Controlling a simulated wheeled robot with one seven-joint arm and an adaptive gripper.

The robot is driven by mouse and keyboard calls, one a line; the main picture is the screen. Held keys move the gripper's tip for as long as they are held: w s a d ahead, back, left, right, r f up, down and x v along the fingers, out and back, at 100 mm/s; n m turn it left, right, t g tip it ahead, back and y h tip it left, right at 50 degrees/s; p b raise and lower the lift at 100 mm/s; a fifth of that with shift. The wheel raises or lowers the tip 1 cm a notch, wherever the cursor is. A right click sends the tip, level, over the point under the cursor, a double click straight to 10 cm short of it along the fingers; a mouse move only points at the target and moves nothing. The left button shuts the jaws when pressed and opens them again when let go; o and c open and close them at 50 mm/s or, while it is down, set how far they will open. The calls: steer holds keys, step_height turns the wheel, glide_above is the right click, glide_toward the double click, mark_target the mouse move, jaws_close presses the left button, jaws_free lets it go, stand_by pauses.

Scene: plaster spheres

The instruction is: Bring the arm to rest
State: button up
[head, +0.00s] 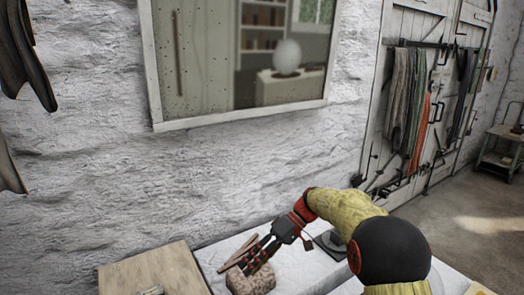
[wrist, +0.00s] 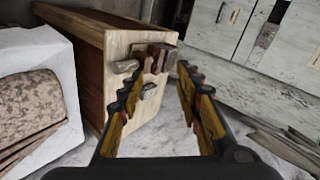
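My arm reaches in from the lower right of the head view, with a yellow sleeve and a round black joint. My gripper (head: 256,256) is over the white worktop, close to a brown speckled block (head: 252,283); I cannot tell whether it touches it. In the wrist view the two toothed fingers of my gripper (wrist: 156,82) stand apart with nothing held between them. Beyond them is a wooden box (wrist: 82,45) with small wooden pieces (wrist: 148,62) at its near face.
A wooden board or box top (head: 155,272) lies left of my gripper. A rough white wall (head: 230,150) rises behind, with a framed pane (head: 215,60) showing a pale sphere (head: 287,57). Cloths (head: 405,95) hang at right. Open floor (head: 465,220) lies at right.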

steer(key=s+d+r+m+t+h+p, duration=0.1)
steer(key=s+d+r+m+t+h, duration=0.2)
steer(key=s+d+r, duration=0.4)
steer(key=s+d+r+m+t+h+p, duration=0.1)
steer(key=s+d+m+t+h, duration=0.1)
steer(key=s+d, duration=0.2)
steer(key=s+d+r+m+t+h+p, duration=0.1)
steer(key=s+d, duration=0.4)
steer(key=s, duration=0.6)
steer(key=s+d+r+m+t+h+p, duration=0.1)
steer(key=s+d+r+m+t+h, duration=0.2)
steer(key=s, duration=0.5)
steer(key=shift+d+r+t, duration=0.15)
steer(key=shift+d+t, duration=0.65)
steer(key=shift+d, duration=0.45)
steer(key=shift+a, duration=0.1)
steer(key=shift+c, duration=0.5)
